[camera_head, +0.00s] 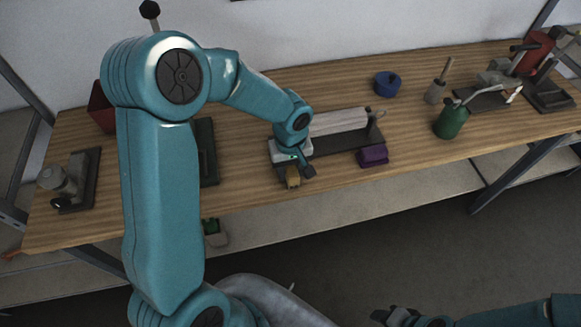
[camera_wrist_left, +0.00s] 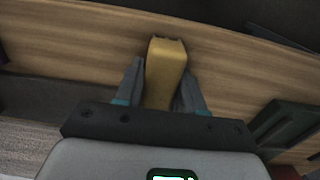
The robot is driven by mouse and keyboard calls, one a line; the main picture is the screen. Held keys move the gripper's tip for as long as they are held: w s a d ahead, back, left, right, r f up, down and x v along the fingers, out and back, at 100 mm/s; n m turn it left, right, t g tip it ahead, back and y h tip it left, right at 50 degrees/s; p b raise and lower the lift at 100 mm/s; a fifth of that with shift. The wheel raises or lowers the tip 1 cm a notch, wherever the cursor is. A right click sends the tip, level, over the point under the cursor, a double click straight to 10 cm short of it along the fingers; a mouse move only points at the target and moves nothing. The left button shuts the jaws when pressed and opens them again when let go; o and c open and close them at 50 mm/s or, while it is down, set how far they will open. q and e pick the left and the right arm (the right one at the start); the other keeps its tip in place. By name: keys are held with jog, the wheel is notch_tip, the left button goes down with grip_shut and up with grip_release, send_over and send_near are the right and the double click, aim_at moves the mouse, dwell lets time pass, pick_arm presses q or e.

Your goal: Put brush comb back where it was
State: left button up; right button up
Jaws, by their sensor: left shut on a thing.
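My left gripper (camera_head: 293,174) is shut on a yellow-tan block, apparently the brush comb (camera_head: 292,182), near the table's front edge in the head view. In the left wrist view the brush comb (camera_wrist_left: 165,72) sits between the two grey fingers (camera_wrist_left: 161,90), its far end pointing away from the palm. I cannot tell whether it touches the table. My right gripper (camera_head: 398,317) is low at the bottom edge of the head view, away from the table; its fingers are not clear.
A roller on a dark base (camera_head: 345,141) stands just behind and right of my left gripper, with a purple block (camera_head: 373,155) beside it. A green can (camera_head: 451,121), blue ring (camera_head: 386,84) and clamp-like tools stand farther right. A dark board (camera_head: 208,150) lies left.

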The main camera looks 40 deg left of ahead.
pick_arm(q)
jog(key=shift+s, duration=0.2)
jog(key=shift+f, duration=0.1)
jog(key=o, duration=1)
jog(key=shift+w, duration=0.15)
jog(key=shift+r, duration=0.4)
notch_tip(320, 180, up, 12)
jog(key=shift+f, duration=0.15)
